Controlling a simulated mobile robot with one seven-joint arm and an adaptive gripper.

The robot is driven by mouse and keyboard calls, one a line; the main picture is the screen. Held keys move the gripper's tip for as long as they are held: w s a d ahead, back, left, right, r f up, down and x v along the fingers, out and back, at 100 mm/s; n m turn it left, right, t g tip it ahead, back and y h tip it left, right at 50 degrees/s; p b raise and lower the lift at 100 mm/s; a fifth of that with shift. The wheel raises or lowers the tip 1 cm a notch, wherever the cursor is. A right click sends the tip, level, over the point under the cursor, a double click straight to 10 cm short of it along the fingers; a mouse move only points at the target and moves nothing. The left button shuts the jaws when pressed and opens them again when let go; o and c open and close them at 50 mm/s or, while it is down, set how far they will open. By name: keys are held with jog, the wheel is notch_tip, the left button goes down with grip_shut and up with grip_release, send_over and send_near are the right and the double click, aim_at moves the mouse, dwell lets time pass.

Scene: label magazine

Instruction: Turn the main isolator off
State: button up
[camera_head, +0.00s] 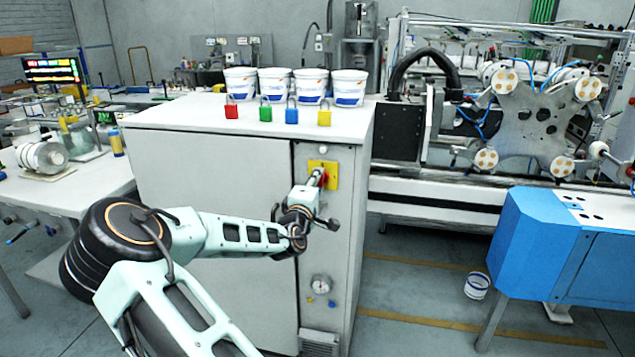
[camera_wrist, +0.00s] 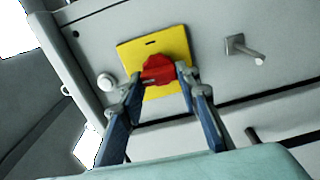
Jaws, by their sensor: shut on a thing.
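The main isolator is a red rotary handle (camera_wrist: 158,70) on a yellow plate (camera_wrist: 126,52), on the front of a grey cabinet. In the head view the yellow plate (camera_head: 331,170) sits high on the cabinet's narrow right panel, and my gripper covers part of the handle. My gripper (camera_wrist: 160,78) is shut on the red handle, with one finger on each side of it. In the head view my gripper (camera_head: 318,178) reaches the plate from the front left. The handle's exact angle is hard to tell.
The grey cabinet (camera_head: 215,180) carries white tubs (camera_head: 240,84) and red, green, blue and yellow padlocks (camera_head: 265,111) on top. A metal peg (camera_wrist: 248,50) sticks out beside the plate. A gauge (camera_head: 321,284) sits lower on the panel. A blue machine (camera_head: 540,255) stands at right.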

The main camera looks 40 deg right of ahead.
jog(key=shift+d+n, duration=0.1)
jog(key=shift+n, duration=0.2)
jog(key=o, duration=1.2)
jog(key=shift+c, duration=0.2)
jog(key=v, duration=1.2)
jog(key=shift+f, duration=0.1)
